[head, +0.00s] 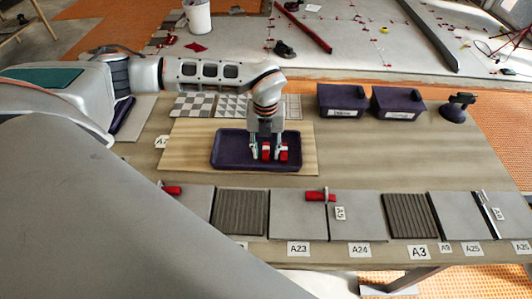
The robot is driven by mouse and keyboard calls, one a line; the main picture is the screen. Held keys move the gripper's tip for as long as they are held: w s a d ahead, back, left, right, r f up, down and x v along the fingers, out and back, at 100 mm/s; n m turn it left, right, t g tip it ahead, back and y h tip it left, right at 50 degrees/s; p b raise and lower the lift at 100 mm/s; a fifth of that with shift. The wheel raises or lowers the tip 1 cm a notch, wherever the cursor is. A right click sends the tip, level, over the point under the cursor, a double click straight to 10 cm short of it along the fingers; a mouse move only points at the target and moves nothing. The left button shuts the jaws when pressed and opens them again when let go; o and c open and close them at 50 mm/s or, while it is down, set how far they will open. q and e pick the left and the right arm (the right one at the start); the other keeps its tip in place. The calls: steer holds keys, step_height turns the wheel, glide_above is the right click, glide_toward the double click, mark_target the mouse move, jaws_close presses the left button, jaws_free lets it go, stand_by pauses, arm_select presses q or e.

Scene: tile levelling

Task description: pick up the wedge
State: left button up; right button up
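A dark purple tray (226,149) lies on a wooden board on the table. Two small red wedges show in it: one wedge (266,151) and, just right of it, another wedge (284,154). My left gripper (266,154) points straight down into the tray. Its fingers stand apart, with the first wedge between them and the right finger between the two wedges. The gripper looks open, and no lift of the wedge shows. The fingers partly hide both wedges. My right gripper is not in view.
Grey tiles (298,213) line the table's front edge, with labels. Red pieces lie at tile joints, one left (171,190) and one middle (321,196). Two dark boxes (342,101) (397,103) and a dark suction tool (457,108) stand back right. Table right of the tray is clear.

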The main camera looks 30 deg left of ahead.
mark_target(266, 154)
arm_select(q)
steer(key=c, duration=0.9)
steer(key=shift+o, duration=0.2)
step_height(266, 154, up, 20)
steer(key=shift+p, duration=0.45)
